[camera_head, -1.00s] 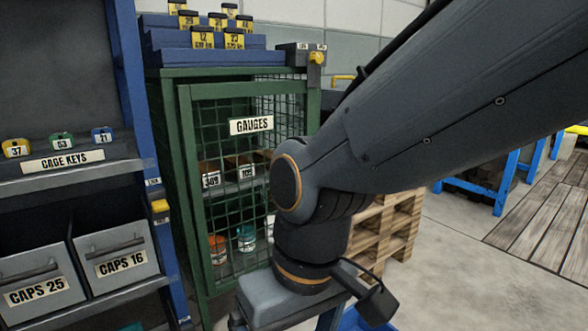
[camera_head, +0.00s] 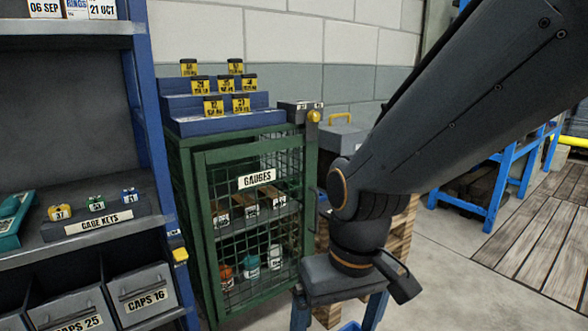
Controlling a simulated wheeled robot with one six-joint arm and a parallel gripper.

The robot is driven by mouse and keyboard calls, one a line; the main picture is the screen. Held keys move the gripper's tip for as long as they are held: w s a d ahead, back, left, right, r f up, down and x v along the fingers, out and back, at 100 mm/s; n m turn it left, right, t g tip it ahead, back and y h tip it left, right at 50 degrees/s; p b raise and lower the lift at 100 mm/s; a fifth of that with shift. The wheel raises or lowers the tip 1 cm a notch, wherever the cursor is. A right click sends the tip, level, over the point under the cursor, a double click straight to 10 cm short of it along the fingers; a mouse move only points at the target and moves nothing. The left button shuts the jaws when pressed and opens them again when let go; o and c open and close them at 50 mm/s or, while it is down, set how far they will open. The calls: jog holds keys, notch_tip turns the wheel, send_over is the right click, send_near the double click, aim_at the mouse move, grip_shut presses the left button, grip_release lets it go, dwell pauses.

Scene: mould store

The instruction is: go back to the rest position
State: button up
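My gripper (camera_head: 338,316) hangs at the end of my dark grey arm, right of the centre at the bottom of the view. Its two fingers stand wide apart below the grey gripper body, so it is open, and I see nothing held between them. The fingertips are cut off by the bottom edge. The gripper is in front of and to the right of the green gauge cage (camera_head: 187,190), with a wooden pallet stack (camera_head: 402,238) behind it. My arm hides part of what lies behind.
A blue-posted shelf (camera_head: 150,110) with key tags and CAPS bins (camera_head: 140,295) stands at the left. A blue bench (camera_head: 490,200) stands at the right. Open floor (camera_head: 455,275) lies right of my gripper.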

jog(key=s+d+r+m+p, duration=0.1)
jog(key=d+r+p, duration=0.5)
jog(key=r+p, duration=0.2)
jog(key=s+d+r+m+h+p, duration=0.1)
jog(key=d+r+p, duration=0.5)
jog(key=p, duration=0.6)
jog(key=shift+s+d+r+m, duration=0.15)
jog(key=shift+d+r+m, duration=0.25)
jog(key=shift+r+m, duration=0.5)
